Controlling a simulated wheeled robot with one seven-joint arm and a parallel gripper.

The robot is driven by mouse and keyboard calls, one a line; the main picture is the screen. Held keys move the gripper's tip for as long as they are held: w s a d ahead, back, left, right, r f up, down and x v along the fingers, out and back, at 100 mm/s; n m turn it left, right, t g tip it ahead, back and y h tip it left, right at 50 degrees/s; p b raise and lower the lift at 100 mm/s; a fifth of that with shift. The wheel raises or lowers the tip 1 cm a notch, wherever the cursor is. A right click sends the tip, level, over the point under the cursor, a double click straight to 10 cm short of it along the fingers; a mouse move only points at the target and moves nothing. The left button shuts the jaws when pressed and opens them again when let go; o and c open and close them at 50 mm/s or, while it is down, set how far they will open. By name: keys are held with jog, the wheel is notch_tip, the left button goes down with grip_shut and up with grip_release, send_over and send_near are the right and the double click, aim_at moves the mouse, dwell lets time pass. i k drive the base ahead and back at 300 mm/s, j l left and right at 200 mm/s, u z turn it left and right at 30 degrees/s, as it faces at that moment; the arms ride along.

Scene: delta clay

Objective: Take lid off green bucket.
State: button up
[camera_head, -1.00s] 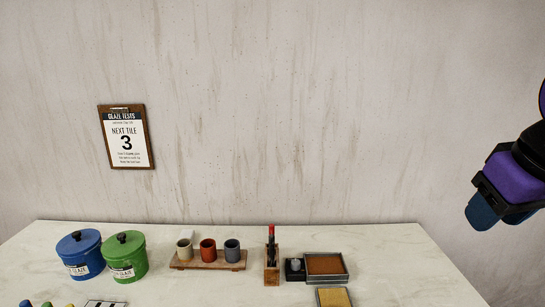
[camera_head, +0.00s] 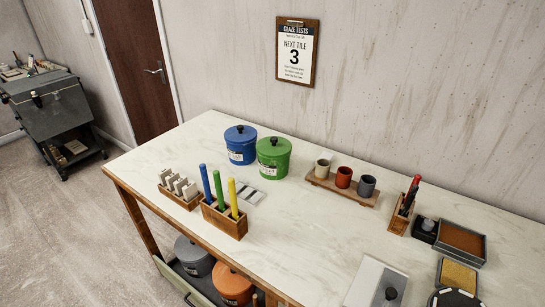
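The green bucket (camera_head: 272,165) stands upright on the table, just right of the blue bucket. Its green lid (camera_head: 274,146) is on it and has a black knob on top. A white label on the bucket's front is partly visible. My gripper is not in view, so its state cannot be seen.
The blue lidded bucket (camera_head: 240,151) stands close beside the green one. A wooden holder (camera_head: 225,219) with coloured sticks and a rack of tiles (camera_head: 180,190) are front left. A cup stand (camera_head: 340,190) is to the right. The table (camera_head: 300,240) is clear in front.

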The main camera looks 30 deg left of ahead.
aim_at(270, 145)
jog(key=j+u, duration=0.1)
jog(key=j, duration=0.55)
jog(key=j+u, duration=0.1)
jog(key=j, duration=0.6)
jog(key=i+j+u, duration=0.1)
jog(key=j, duration=0.55)
jog(key=i+j+u, duration=0.1)
jog(key=j, duration=0.55)
